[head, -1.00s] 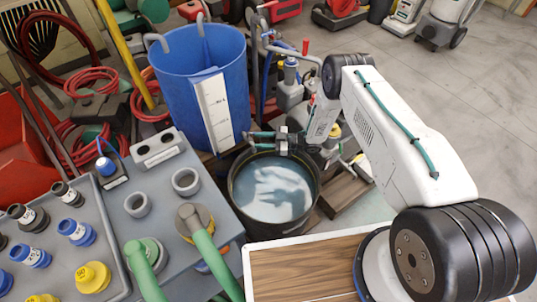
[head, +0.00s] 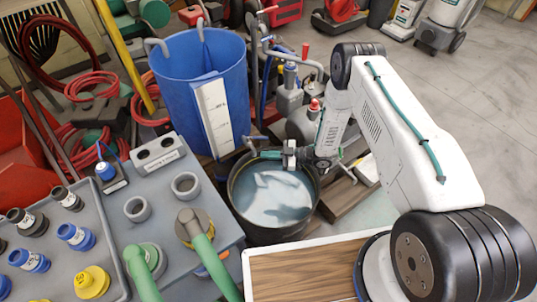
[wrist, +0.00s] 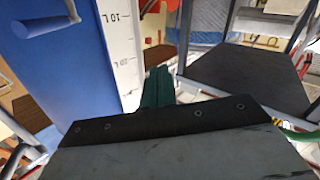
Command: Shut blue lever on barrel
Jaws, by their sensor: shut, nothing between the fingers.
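The blue barrel (head: 190,90) stands at the back in the head view, with a white scale strip down its front. A small lever-like fitting (head: 257,138) shows low at its right side, too small there to tell its colour or position. In the wrist view, a blue cylindrical lever grip (wrist: 48,22) is in front of the blue barrel wall (wrist: 60,75), at upper left. My gripper (head: 268,155) is just below and beside the fitting, over the dark tub. Its green fingers (wrist: 157,88) are together and empty, apart from the blue lever grip.
A round dark tub of water (head: 270,200) stands below my gripper. A grey bench (head: 160,205) with sockets and green hoses is at left. Metal cylinders and pipes (head: 290,90) crowd the area behind my gripper. Open floor lies at far right.

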